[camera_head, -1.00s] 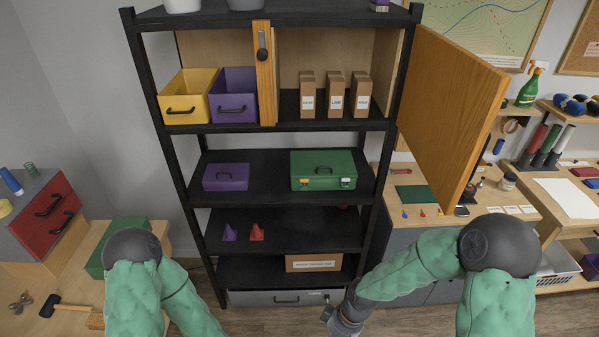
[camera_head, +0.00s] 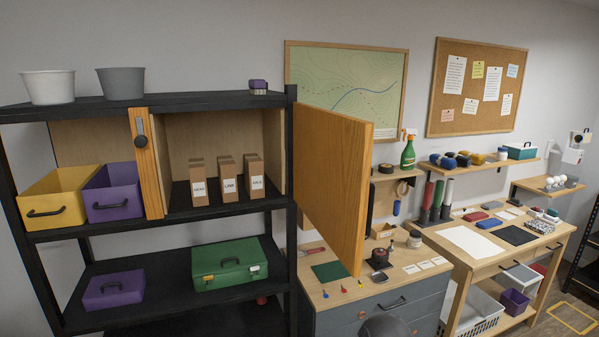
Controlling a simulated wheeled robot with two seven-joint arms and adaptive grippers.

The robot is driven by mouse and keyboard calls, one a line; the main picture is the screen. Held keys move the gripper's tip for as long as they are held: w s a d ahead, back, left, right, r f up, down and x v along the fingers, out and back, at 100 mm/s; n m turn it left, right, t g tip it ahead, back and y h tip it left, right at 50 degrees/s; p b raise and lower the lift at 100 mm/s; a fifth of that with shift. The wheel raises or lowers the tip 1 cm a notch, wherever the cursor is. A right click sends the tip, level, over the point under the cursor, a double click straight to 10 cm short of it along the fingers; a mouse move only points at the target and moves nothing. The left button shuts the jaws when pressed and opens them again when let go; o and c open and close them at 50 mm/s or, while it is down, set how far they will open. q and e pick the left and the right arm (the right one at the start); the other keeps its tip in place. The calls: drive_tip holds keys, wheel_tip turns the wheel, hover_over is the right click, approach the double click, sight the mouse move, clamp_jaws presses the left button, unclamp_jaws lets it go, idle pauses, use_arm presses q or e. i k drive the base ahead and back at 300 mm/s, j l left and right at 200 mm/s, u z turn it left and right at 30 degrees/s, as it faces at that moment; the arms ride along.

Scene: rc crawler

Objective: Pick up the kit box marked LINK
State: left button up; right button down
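The kit box marked LINK (camera_head: 229,180) is a narrow brown carton with a white label. It stands upright in the open cabinet section of the black shelf unit (camera_head: 222,102). It is the middle of three box stacks, between the box at its left (camera_head: 199,186) and the box at its right (camera_head: 257,182). Another brown box shows behind each front one. The wooden cabinet door (camera_head: 333,185) stands open to the right. Neither of my grippers is in view; only a dark rounded part of my arm shows at the bottom edge.
A yellow bin (camera_head: 57,201) and a purple bin (camera_head: 113,195) sit left of the boxes, beyond a wooden panel (camera_head: 147,165). A workbench stands right of the open door.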

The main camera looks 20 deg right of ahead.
sight(227, 167)
drive_tip(key=l+u, duration=0.15)
drive_tip(key=l, duration=0.65)
drive_tip(key=l+u, duration=0.2)
drive_tip(key=l, duration=0.6)
drive_tip(key=k+l+u, duration=0.15)
drive_tip(key=l, duration=0.65)
drive_tip(key=j, duration=0.35)
drive_tip(key=k+j, duration=0.15)
drive_tip(key=j, duration=0.15)
